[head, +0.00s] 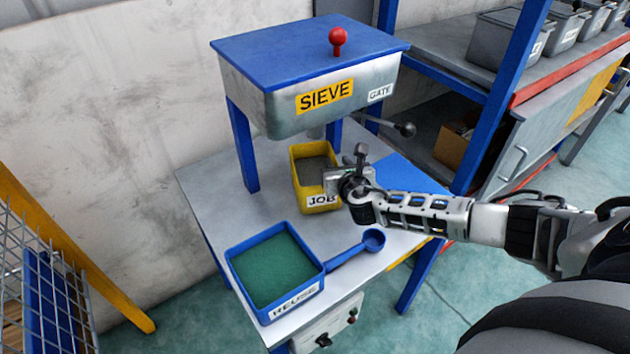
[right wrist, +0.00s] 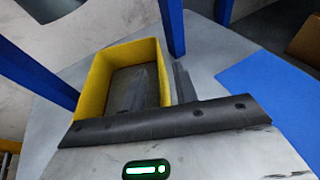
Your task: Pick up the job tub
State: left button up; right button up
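The job tub (head: 318,205) is a yellow open tub with a JOB label. It stands on the grey bench under the sieve's spout, with a grey inside. My right gripper (head: 341,174) is at the tub's right side. In the right wrist view, the tub (right wrist: 97,88) is at the left, and my right gripper (right wrist: 160,70) is open. One finger is over the tub's inside and the other is outside its right wall, with gaps visible between fingers and wall. My left gripper is not in view.
The sieve (head: 290,105) stands over the tub on blue legs, its gate lever (head: 402,128) sticking out right. A blue REUSE tray (head: 297,304) with green contents and a blue scoop (head: 373,241) are in front. A blue patch (head: 410,177) lies right on the bench.

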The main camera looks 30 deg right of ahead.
grip_shut()
dwell(1.4)
jog(key=shift+w+r, duration=0.1)
jog(key=shift+r, duration=0.05)
